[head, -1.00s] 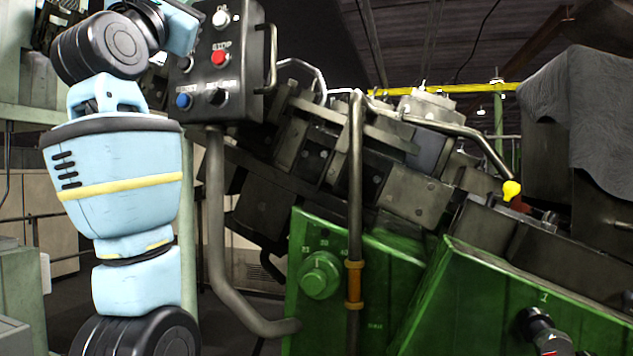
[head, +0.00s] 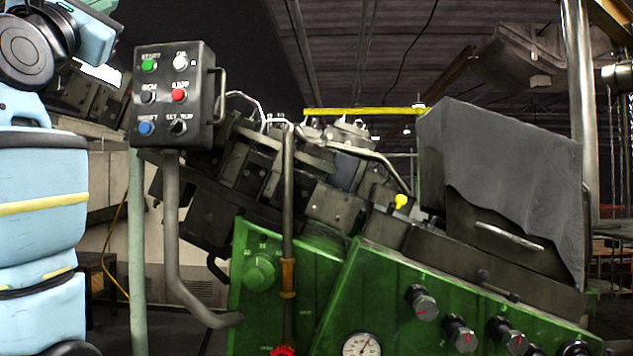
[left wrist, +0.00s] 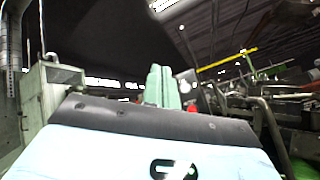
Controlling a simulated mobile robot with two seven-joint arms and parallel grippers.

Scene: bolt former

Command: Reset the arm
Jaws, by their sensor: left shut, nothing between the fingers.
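My left arm stands at the left edge of the head view, bent at the top, with its gripper fingers out of sight there. In the left wrist view, the two pale green fingers of my left gripper (left wrist: 158,86) stand side by side, shut and empty, beyond the blue and black wrist housing. In the head view, the black control box (head: 164,111) with green, white, red, blue and black controls is just right of my arm. My right gripper is not in view.
A green machine (head: 340,270) with knobs and a gauge (head: 360,345) fills the middle and right. A grey pipe (head: 172,240) runs down below the control box. A grey cover (head: 500,160) drapes over the machine at right. A yellow ball knob (head: 401,201) stands at its middle.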

